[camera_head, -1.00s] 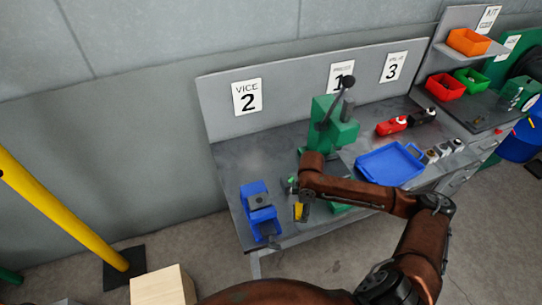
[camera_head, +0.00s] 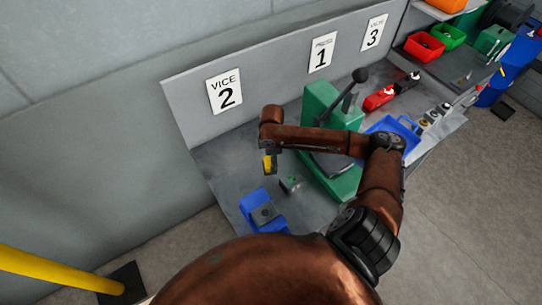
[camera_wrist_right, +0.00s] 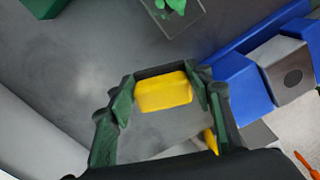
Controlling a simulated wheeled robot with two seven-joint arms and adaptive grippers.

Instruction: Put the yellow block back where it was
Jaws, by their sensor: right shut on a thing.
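A small yellow block (camera_head: 267,165) hangs below my right wrist in the head view. In the right wrist view my right gripper (camera_wrist_right: 163,88) is shut on the yellow block (camera_wrist_right: 164,92), with a green-padded finger at each end of it. The block appears to be held above the grey bench top (camera_head: 222,164), behind the blue vice (camera_head: 256,200). In the right wrist view the blue vice (camera_wrist_right: 236,88) is at the right, apart from the block. A second yellow patch (camera_wrist_right: 211,141) shows by the finger; I cannot tell what it is. My left gripper is not in view.
The green press (camera_head: 318,102) stands right of the gripper, partly hidden by my forearm. A small green part (camera_head: 290,184) lies between press and vice. The bench's back left is bare.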

